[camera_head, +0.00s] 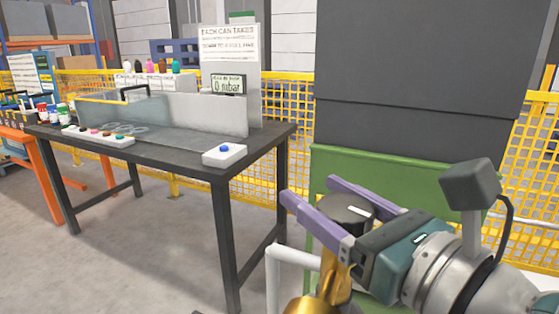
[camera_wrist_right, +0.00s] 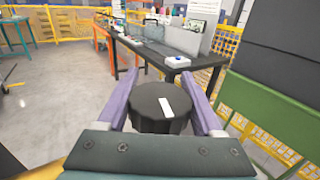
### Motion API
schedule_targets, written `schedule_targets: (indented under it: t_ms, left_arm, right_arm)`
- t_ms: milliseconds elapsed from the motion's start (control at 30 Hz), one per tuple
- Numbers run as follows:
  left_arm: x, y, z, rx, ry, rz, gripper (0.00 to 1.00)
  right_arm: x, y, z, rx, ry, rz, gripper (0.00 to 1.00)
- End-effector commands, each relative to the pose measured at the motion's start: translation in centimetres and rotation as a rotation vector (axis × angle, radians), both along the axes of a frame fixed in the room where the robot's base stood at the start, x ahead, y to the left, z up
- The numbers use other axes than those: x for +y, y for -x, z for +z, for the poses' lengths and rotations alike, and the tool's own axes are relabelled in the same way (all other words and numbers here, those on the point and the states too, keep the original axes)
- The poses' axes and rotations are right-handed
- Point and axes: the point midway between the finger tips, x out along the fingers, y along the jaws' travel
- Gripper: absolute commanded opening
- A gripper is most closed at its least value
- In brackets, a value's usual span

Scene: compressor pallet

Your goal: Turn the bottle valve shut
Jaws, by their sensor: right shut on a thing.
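The bottle valve has a black round knob (camera_head: 345,210) with a white mark on top, above a brass valve body (camera_head: 333,283). My right gripper (camera_head: 308,194) has its two purple fingers on either side of the knob and is shut on it. In the right wrist view the knob (camera_wrist_right: 161,108) sits between the fingers, its white mark tilted slightly off the finger direction. The bottle below the brass part is mostly out of frame. My left gripper is not in view.
A dark table (camera_head: 180,152) with a blue-button box (camera_head: 224,155), a clear screen and a display reading 0 mbar stands to the left. A green and dark grey machine (camera_head: 420,80) is close behind the gripper. A white pipe (camera_head: 285,255) rises beside the valve.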

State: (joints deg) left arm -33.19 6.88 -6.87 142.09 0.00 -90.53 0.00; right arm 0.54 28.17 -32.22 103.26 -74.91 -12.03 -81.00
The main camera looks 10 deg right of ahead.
Motion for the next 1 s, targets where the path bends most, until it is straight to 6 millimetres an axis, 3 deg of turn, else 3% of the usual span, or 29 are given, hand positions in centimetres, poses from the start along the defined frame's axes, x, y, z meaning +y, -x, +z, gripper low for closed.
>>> schedule_targets:
  t_ms: [100,433,1000]
  left_arm:
    - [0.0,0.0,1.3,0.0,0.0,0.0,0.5]
    - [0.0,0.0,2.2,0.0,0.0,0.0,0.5]
    - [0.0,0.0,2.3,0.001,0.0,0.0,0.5]
  right_arm:
    - [-0.1,-0.1,0.4,0.002,-0.007,-0.094,0.12]
    - [-0.8,-0.3,0.1,-0.001,-0.003,-0.28,0.12]
    - [-1.1,-0.3,0.0,-0.002,0.0,-0.343,0.12]
